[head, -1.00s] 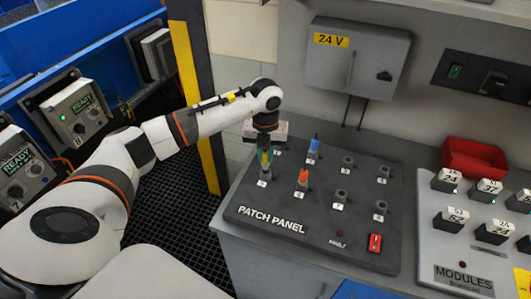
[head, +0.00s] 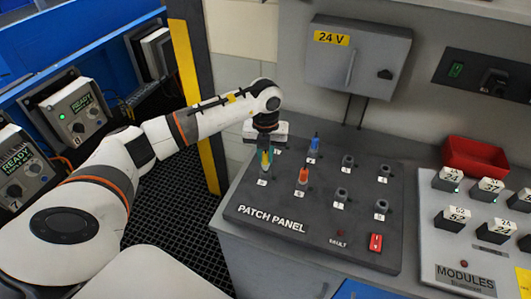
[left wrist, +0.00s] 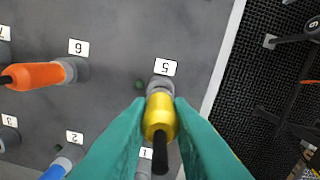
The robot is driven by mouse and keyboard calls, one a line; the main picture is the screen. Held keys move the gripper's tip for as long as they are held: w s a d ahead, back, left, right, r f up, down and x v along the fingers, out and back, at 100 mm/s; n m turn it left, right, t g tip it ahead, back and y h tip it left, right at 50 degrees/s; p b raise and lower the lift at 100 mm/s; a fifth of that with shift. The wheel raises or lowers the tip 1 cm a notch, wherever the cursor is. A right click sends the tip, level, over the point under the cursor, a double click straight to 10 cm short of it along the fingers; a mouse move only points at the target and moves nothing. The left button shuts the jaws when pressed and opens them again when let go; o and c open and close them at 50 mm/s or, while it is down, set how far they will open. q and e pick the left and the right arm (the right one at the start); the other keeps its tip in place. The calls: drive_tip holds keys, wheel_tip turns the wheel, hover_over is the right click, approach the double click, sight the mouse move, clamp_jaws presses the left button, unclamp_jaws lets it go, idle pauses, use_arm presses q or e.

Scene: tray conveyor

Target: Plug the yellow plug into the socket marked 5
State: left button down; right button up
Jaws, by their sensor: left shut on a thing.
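The yellow plug (left wrist: 158,118) is between the teal fingers of my left gripper (left wrist: 157,125), which is shut on it. In the left wrist view its front end meets the grey collar of socket 5 (left wrist: 160,84), in line with it; I cannot tell how deep it sits. In the head view my left gripper (head: 266,152) is over the near-left socket of the patch panel (head: 325,208), with the plug mostly hidden by the fingers. The label 5 (left wrist: 165,67) is readable beside the socket. My right gripper is not in view.
An orange plug (head: 303,175) stands in socket 6 and a blue plug (head: 313,146) in socket 2, both close to my left gripper. Several empty sockets lie to the right. A red switch (head: 376,242) is at the panel's front right. A grey 24 V box (head: 358,57) hangs behind.

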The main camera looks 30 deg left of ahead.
use_arm(q)
drive_tip(key=shift+f+b, duration=0.95)
drive_tip(key=shift+f, duration=0.35)
drive_tip(key=c, duration=1.2)
unclamp_jaws()
drive_tip(key=shift+c, duration=0.2)
wheel_tip(320, 180, up, 11)
drive_tip(key=shift+f+b, duration=0.15)
drive_tip(key=shift+b, duration=1)
drive_tip(key=shift+r, duration=0.7)
